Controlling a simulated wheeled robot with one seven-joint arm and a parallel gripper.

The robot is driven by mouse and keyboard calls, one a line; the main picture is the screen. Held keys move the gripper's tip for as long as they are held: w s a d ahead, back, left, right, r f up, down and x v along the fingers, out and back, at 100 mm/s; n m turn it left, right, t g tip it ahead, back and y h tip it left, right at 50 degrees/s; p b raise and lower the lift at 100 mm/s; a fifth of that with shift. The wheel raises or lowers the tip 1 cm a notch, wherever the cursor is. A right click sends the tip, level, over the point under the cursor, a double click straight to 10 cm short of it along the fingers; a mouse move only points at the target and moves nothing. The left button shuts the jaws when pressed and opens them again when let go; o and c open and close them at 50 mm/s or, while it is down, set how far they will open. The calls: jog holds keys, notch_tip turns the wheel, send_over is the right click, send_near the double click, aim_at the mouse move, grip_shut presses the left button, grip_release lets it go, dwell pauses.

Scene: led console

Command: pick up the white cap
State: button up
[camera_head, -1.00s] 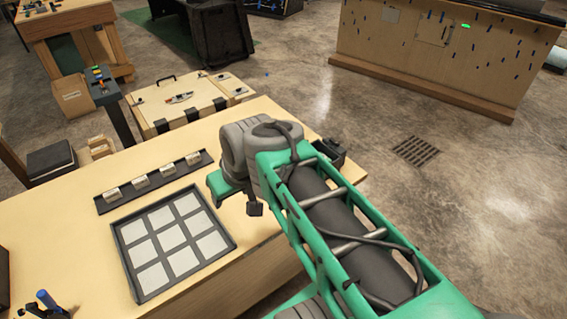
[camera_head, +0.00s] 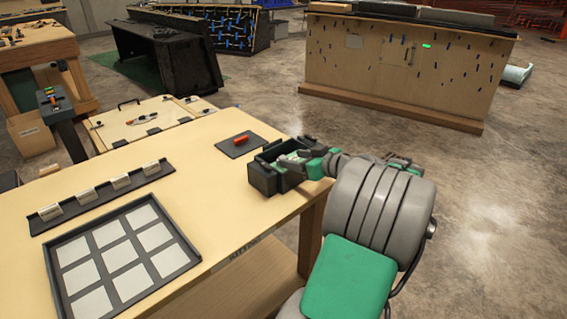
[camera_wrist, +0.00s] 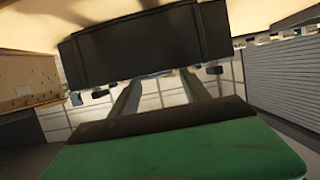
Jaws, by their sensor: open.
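I cannot make out for certain which thing is the white cap. A black open-topped bin (camera_head: 263,179) stands at the table's right edge, and its contents are mostly hidden by my gripper. My gripper (camera_head: 292,158), green and grey, reaches in from the right at the bin. In the wrist view, two dark fingers of my gripper (camera_wrist: 161,82) stand apart with nothing seen between them. The dark wall of the bin (camera_wrist: 135,45) fills the upper middle there.
A black tray (camera_head: 195,252) with nine white squares lies front left on the wooden table (camera_head: 205,180). A dark rail (camera_head: 75,209) with several whitish blocks lies behind it. A red piece (camera_head: 241,140) rests on a dark pad (camera_head: 227,148). Open floor lies right.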

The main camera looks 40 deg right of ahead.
aim_at(283, 157)
jog(key=x, duration=0.5)
jog(key=shift+w+a+f, duration=0.2)
jog(key=shift+w+f, duration=0.05)
jog(key=shift+f, duration=0.05)
grip_shut()
